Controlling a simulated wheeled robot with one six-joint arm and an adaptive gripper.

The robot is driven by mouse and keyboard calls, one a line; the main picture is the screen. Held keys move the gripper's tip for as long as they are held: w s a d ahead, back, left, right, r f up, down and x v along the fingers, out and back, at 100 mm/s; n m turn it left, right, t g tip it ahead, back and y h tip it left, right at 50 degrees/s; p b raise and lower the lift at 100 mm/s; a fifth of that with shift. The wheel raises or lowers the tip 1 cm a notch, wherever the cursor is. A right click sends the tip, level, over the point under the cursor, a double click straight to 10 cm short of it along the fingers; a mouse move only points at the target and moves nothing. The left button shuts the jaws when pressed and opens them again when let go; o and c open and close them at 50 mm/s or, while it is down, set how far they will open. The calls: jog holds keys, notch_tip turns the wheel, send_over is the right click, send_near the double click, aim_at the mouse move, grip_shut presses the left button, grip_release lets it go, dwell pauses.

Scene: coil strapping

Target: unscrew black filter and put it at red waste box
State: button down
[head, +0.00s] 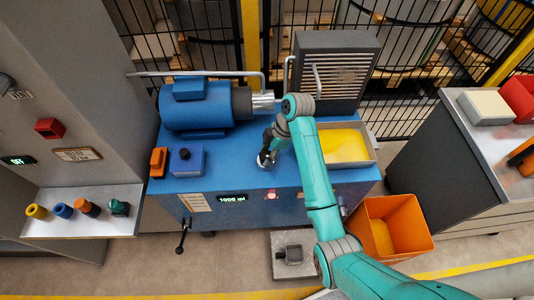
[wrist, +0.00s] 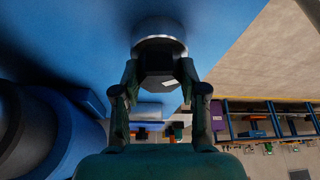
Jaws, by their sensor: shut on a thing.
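A smaller red box (head: 518,97) is on the right bench.
The blue machine (head: 225,160) carries a motor (head: 196,106), a yellow-filled tray (head: 371,155) and a grilled housing (head: 345,45). Several coloured parts stand on the left shelf (head: 60,228). A grey plate (head: 283,268) with a dark block lies on the floor.

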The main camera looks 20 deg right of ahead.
jog(key=shift+f+n+g, duration=0.1)
jog(key=shift+n+g, duration=0.3)
jog(key=shift+n, duration=0.5)
jog(key=c, duration=0.5)
grip_release()
jog(key=shift+c, duration=0.2)
jog(key=m+t, duration=0.2)
jog(key=m, duration=0.3)
jog(key=shift+s, duration=0.1)
jog(key=m+h, duration=0.1)
jog(key=m, duration=0.2)
jog(key=m+t, duration=0.1)
jog(key=m, duration=0.1)
jog(key=shift+a+m+t+h, duration=0.1)
jog(key=shift+m+t+h, duration=0.2)
jog(key=shift+m+h, duration=0.1)
jog(key=m+h, duration=0.1)
jog(key=m, duration=0.2)
jog(key=m+t+h, duration=0.1)
jog(key=m, duration=0.2)
jog(key=shift+a, duration=0.15)
jog(key=m+h, duration=0.2)
jog(key=m, duration=0.3)
